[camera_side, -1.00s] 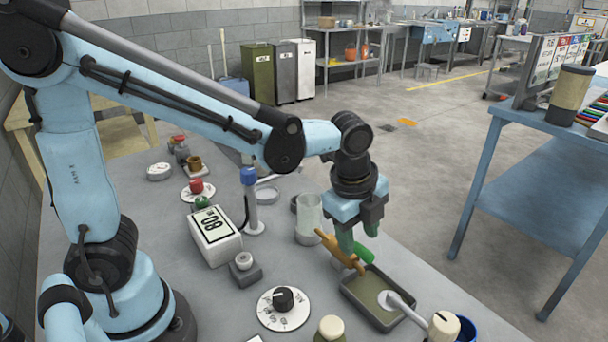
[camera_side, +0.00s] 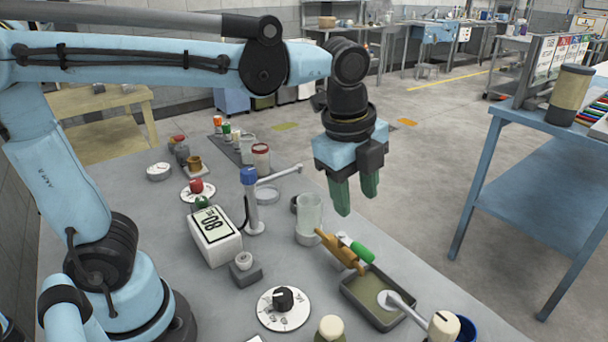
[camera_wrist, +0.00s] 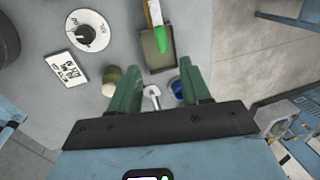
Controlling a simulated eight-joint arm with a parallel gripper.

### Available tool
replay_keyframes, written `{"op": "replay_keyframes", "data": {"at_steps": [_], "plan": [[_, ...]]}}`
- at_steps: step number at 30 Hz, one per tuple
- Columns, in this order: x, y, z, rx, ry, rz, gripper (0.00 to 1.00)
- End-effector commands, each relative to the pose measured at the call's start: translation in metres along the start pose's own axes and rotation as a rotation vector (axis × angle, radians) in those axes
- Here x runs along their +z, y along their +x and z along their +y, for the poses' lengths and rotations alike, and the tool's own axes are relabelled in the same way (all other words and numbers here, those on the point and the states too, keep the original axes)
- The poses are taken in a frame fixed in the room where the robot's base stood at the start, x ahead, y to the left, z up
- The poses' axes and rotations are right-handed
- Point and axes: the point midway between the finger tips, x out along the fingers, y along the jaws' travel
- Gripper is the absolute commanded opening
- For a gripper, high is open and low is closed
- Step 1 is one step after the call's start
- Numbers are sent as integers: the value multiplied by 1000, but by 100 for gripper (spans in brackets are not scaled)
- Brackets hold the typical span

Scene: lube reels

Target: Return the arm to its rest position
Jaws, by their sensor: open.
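My gripper (camera_side: 356,197) has two green fingers and hangs in the air above the bench, pointing down. Its fingers are apart with nothing between them. In the wrist view my gripper (camera_wrist: 163,92) also shows both green fingers spread. Below it an orange tool (camera_side: 339,249) with a green-handled piece (camera_side: 357,248) lies at the back end of a shallow tray (camera_side: 352,296); the gripper is clear of both.
A clear glass cylinder (camera_side: 309,213) stands left of the fingers. Open air surrounds the gripper.

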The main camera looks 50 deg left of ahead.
Motion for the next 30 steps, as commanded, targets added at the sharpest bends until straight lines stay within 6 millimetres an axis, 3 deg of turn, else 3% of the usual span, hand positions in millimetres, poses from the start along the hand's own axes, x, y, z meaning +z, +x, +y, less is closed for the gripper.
{"op": "replay_keyframes", "data": {"at_steps": [5,8,11,21,25,30], "plan": [[2,0,1,-4,-17,1,47],[10,2,4,-27,-114,9,47],[25,7,12,-78,-317,30,47],[82,34,48,-280,-1223,215,47],[93,42,56,-320,-1439,285,47],[99,46,60,-340,-1556,328,47]]}}
